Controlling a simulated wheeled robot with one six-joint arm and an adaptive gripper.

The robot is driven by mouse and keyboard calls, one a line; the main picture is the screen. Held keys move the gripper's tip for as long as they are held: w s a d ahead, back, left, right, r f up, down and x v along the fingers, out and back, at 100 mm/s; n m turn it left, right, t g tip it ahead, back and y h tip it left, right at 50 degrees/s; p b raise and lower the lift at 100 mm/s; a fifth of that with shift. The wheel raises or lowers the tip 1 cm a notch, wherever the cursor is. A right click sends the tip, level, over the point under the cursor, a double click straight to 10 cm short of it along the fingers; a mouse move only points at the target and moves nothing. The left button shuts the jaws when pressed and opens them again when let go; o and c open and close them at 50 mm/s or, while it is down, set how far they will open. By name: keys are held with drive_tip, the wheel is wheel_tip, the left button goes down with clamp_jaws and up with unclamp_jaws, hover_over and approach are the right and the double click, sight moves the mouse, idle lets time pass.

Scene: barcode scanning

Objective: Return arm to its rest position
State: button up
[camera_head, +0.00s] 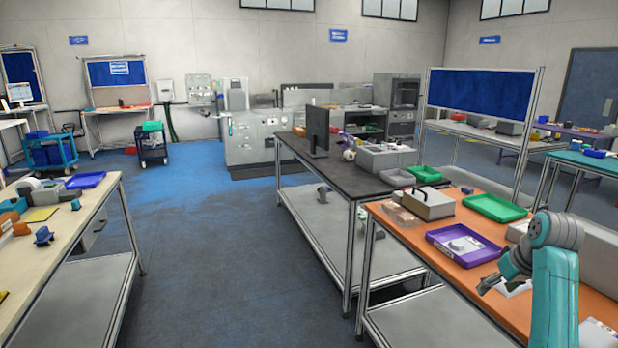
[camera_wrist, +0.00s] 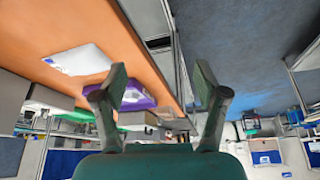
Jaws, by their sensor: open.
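My teal arm (camera_head: 556,265) rises at the right of the head view, bent over the orange table (camera_head: 400,222). My gripper (camera_head: 488,284) points left and down near the table's front edge, beside a white flat item (camera_head: 517,288). In the wrist view my gripper (camera_wrist: 160,76) shows two dark fingers spread apart with nothing between them. The white flat item (camera_wrist: 80,60) lies on the table there, clear of the fingers. A purple tray (camera_head: 462,254) with a whitish object in it is left of the gripper; it also shows in the wrist view (camera_wrist: 138,97).
A green tray (camera_head: 494,208) and a grey-beige box (camera_head: 428,203) stand farther back on the orange table. A dark-topped table (camera_head: 325,168) with a monitor adjoins it. A cluttered pale table (camera_head: 75,218) is at the left. Open blue-grey floor (camera_head: 215,240) lies between.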

drive_tip(key=s+a+f+t, duration=0.1)
drive_tip(key=a+f, duration=0.1)
drive_tip(key=f, duration=0.4)
drive_tip(key=s+a+f, duration=0.1)
drive_tip(key=a+f, duration=0.2)
drive_tip(key=f, duration=0.4)
drive_tip(key=s+a+f+m+t+h, duration=0.1)
drive_tip(key=s+a+f+t, duration=0.1)
drive_tip(key=s+a+f, duration=0.6)
drive_tip(key=s+a+f+t, duration=0.1)
drive_tip(key=s+a+f, duration=0.4)
drive_tip(key=s+f, duration=0.55)
drive_tip(key=s+a+r+t, duration=0.1)
drive_tip(key=s+a+t, duration=0.15)
drive_tip(key=s, duration=0.75)
drive_tip(key=s+a+r+t, duration=0.1)
drive_tip(key=s+a, duration=0.3)
drive_tip(key=s, duration=0.7)
drive_tip(key=s+a+r+t, duration=0.2)
drive_tip(key=s+r, duration=1.3)
drive_tip(key=shift+a+y, duration=0.3)
drive_tip(key=shift+s+r+t, duration=0.1)
drive_tip(key=shift+t, duration=0.15)
